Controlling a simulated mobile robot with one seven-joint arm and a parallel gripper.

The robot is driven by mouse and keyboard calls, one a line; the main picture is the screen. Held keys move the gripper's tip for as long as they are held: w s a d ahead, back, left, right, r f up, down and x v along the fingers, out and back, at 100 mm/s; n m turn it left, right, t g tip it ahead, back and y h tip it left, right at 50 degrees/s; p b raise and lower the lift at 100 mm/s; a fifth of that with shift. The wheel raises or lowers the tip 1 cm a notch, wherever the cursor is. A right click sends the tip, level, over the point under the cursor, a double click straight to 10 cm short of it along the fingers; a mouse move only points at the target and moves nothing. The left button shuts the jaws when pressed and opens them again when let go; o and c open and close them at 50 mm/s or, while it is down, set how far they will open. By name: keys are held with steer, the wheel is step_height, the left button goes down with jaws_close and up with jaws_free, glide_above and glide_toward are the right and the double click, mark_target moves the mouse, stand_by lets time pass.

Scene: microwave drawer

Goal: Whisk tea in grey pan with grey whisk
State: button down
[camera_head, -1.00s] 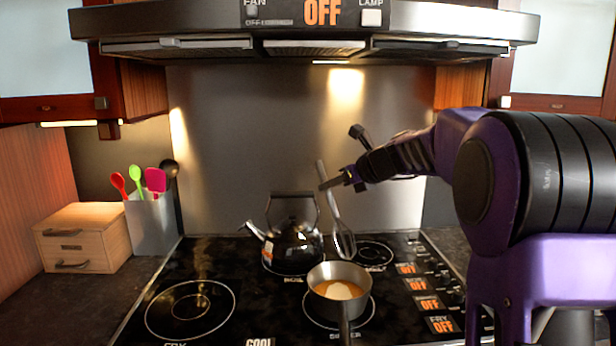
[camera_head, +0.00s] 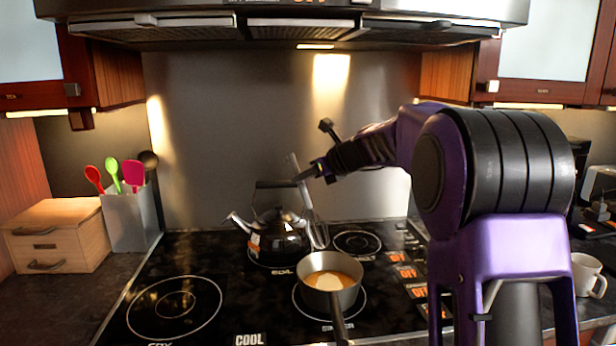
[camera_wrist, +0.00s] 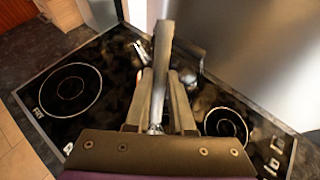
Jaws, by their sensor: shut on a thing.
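The grey pan (camera_head: 345,298) sits on the front right burner, with its handle toward me. It holds orange-brown tea (camera_head: 346,276) with a pale patch on it. My gripper (camera_head: 301,177) is shut on the handle of the grey whisk (camera_head: 293,162), above and behind the pan. The whisk hangs slightly tilted, its wire head (camera_head: 318,236) low, beside the kettle's right side and behind the pan's rim. It appears to be outside the pan. In the wrist view the whisk handle (camera_wrist: 163,50) stands between my fingers (camera_wrist: 160,108), and the pan cannot be made out.
A dark kettle (camera_head: 280,236) stands on the back left burner, very close to the whisk. The front left (camera_head: 175,308) and back right burners are bare. A utensil holder (camera_head: 130,220) and wooden box (camera_head: 55,238) stand at left, a white mug (camera_head: 588,275) at right. The hood (camera_head: 290,28) hangs above.

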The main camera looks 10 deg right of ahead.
mark_target(316, 216)
steer(key=shift+w+a+f+b, duration=0.3)
steer(key=shift+w+f, duration=0.1)
steer(key=shift+f, duration=0.2)
steer(key=shift+w+a+f+b, duration=0.3)
steer(key=shift+w+f, duration=0.1)
steer(key=shift+f, duration=0.2)
steer(key=shift+f+b, duration=0.35)
steer(key=shift+s+d+f+b, duration=0.4)
steer(key=shift+s+f+b, duration=0.15)
steer(key=shift+f+b, duration=0.55)
steer(key=shift+s+d+f+b, duration=0.45)
steer(key=shift+s+f+b, duration=0.15)
steer(key=shift+f+b, duration=0.55)
steer(key=shift+s+d+f+b, duration=0.4)
steer(key=shift+s+f+b, duration=0.15)
steer(key=shift+f+b, duration=0.55)
steer(key=shift+f, duration=0.15)
steer(key=shift+d, duration=0.1)
